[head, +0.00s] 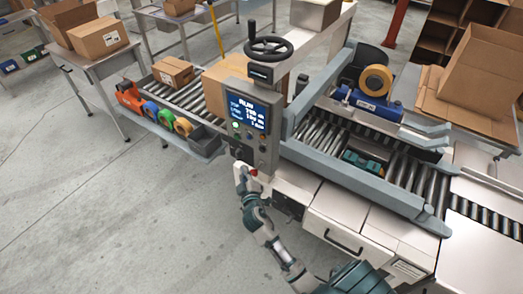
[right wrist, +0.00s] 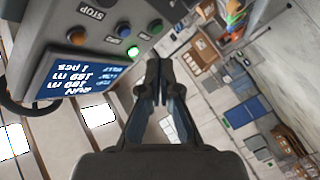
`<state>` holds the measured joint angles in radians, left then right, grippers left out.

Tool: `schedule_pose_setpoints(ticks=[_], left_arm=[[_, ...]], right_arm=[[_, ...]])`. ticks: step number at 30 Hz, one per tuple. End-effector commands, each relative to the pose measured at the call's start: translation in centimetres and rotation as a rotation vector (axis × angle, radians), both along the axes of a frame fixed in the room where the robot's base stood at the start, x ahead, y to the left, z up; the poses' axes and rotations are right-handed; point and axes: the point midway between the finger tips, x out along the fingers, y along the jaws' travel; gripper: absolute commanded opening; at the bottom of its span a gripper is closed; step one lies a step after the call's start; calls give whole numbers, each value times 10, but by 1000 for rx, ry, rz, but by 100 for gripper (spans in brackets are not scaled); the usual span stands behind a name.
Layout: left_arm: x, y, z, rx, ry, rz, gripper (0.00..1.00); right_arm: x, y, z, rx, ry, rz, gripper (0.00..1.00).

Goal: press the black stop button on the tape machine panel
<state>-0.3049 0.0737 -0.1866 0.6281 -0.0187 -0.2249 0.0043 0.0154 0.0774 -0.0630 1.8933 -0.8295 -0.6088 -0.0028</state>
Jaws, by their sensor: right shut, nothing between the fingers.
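The tape machine panel (head: 266,140) is a grey box with a lit blue screen (head: 247,111); the panel also shows at the upper left of the right wrist view (right wrist: 40,35). A "STOP" label (right wrist: 91,13) is at the top of that view. I cannot clearly make out the black stop button, which is at or beyond the picture edge. My right gripper (head: 241,173) is shut and empty, just below the panel in the head view. Its fingertips (right wrist: 158,68) point past the panel's edge, apart from the buttons. My left gripper is not in view.
A black handwheel (head: 268,48) stands above the panel. Open floor (head: 100,210) lies left.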

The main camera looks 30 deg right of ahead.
Motion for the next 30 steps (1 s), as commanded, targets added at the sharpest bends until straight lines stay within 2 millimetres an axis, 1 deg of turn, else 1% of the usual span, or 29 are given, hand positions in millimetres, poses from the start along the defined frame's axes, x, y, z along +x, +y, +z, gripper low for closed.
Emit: schedule_pose_setpoints(ticks=[4, 8, 11, 21, 25, 30], left_arm=[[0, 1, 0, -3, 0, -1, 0], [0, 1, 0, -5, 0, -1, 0], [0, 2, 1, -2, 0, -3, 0], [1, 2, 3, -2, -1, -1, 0], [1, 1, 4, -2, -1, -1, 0], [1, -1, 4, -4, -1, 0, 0]], right_arm=[[0, 3, 1, -3, 0, 1, 0], [3, -1, 1, -6, 2, 1, 0], [7, -10, 2, -8, 0, 1, 0], [25, -58, 0, -3, 2, -1, 0], [30, -71, 0, -1, 2, 0, 0], [33, -76, 1, -2, 1, 0, 0]])
